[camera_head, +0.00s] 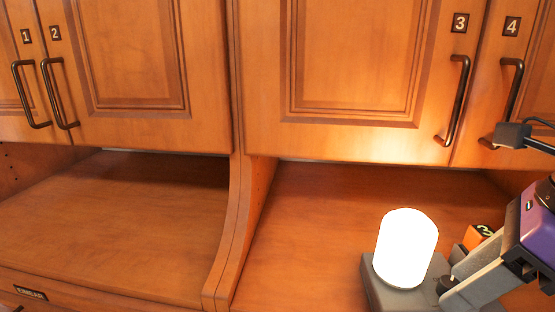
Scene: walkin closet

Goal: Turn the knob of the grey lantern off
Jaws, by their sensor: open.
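The grey lantern (378,291) stands on the wooden shelf at the lower right, with a box-like grey base and a glowing white shade (406,247). A small dark round part, which looks like the knob (445,285), shows at the right side of the base, partly covered by my gripper. My gripper (453,271) reaches in from the right, with its grey fingers at the lantern's right side. It is open and holds nothing that I can see. I cannot tell whether a finger touches the knob.
Closed cabinet doors with dark handles, numbered 1 to 4, hang above the shelf. A curved wooden divider (235,230) separates the lantern's bay from the empty left bay (110,225). The shelf left of the lantern is clear.

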